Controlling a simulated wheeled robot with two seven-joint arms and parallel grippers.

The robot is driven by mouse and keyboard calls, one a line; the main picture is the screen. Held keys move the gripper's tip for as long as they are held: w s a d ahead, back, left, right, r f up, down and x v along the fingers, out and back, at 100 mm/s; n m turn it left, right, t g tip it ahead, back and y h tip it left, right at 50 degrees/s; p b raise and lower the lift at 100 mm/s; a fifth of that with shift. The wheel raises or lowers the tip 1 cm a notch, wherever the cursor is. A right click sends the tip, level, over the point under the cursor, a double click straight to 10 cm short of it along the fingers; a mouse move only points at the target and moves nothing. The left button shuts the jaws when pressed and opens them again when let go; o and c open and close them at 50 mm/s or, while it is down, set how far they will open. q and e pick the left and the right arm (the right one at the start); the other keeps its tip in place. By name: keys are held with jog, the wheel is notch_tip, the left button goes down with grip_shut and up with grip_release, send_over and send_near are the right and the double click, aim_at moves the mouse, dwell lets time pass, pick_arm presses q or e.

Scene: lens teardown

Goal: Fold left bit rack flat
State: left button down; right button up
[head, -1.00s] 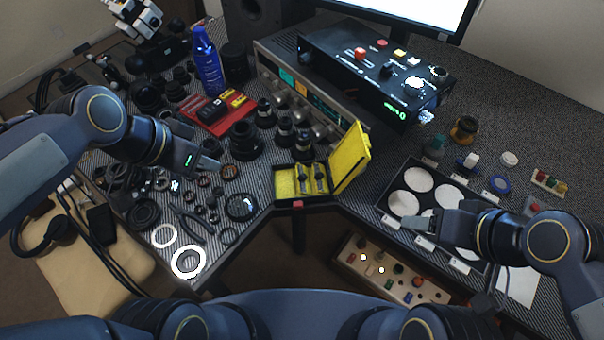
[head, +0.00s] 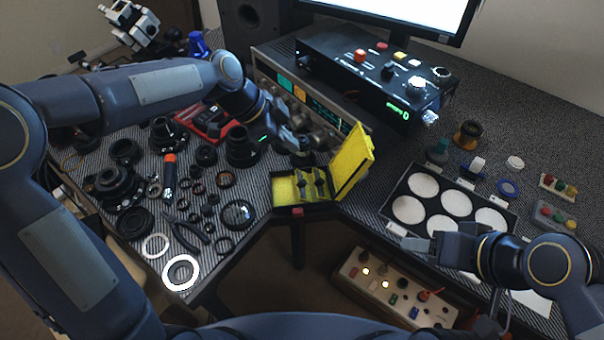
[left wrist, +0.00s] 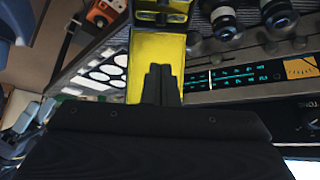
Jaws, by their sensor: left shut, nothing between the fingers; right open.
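The open case (head: 305,207) has a black shell and yellow lining. Its yellow lid (head: 352,158) stands up on the right side. Two small racks stand side by side inside, the left bit rack (head: 301,186) and the right one (head: 320,183); their exact tilt is hard to tell. My left gripper (head: 299,149) is shut and empty, just behind and above the case. In the left wrist view its fingers (left wrist: 161,84) lie in front of a yellow surface, with part of a rack (left wrist: 160,18) beyond. My right gripper (head: 408,243) is open and empty, over the lens tray's front.
A black tray (head: 452,191) with white round pads lies right of the case. A silver instrument with knobs (head: 290,85) and a black control box (head: 375,80) stand behind. Lens parts (head: 240,147) and rings (head: 181,272) crowd the left. The notch before the case is open.

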pick_arm(q)
send_over(302, 180)
jog(key=d, duration=0.3)
notch_tip(302, 180, down, 8)
jog(key=a+f, duration=0.2)
jog(key=shift+a+f, duration=0.25)
jog(key=shift+f, duration=0.05)
jog(key=shift+s+a+f, duration=0.1)
jog(key=shift+a+f, duration=0.15)
jog(key=shift+f, duration=0.1)
